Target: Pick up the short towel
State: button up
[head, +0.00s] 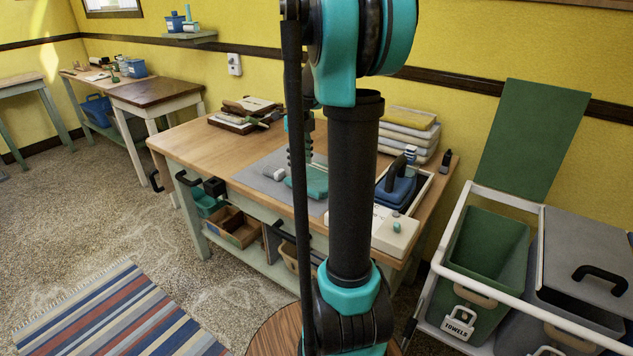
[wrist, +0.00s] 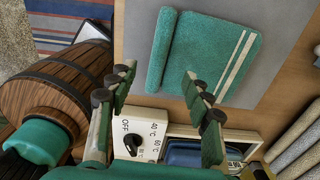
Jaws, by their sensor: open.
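A teal towel (wrist: 205,55) with two pale stripes near its right end lies on a grey mat (wrist: 272,58) on the table. Its left edge looks rolled or folded into a thick ridge. In the head view the towel (head: 316,184) is partly hidden behind my arm. My gripper (wrist: 156,75) is open and empty. In the wrist view its fingertips are apart, near the lower edge of the towel; I cannot tell how high they are above it.
A white control box with a dial (wrist: 140,128) and a tray with a blue iron-like object (head: 396,188) stand near the towel. Folded cloths (head: 408,130) are stacked behind. A green bin labelled TOWELS (head: 484,250) stands right of the wooden table (head: 200,145).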

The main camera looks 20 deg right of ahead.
aim_at(302, 184)
jog(key=shift+s+f, duration=0.2)
jog(key=shift+f, duration=3.7)
jog(key=shift+c, duration=0.2)
grip_shut()
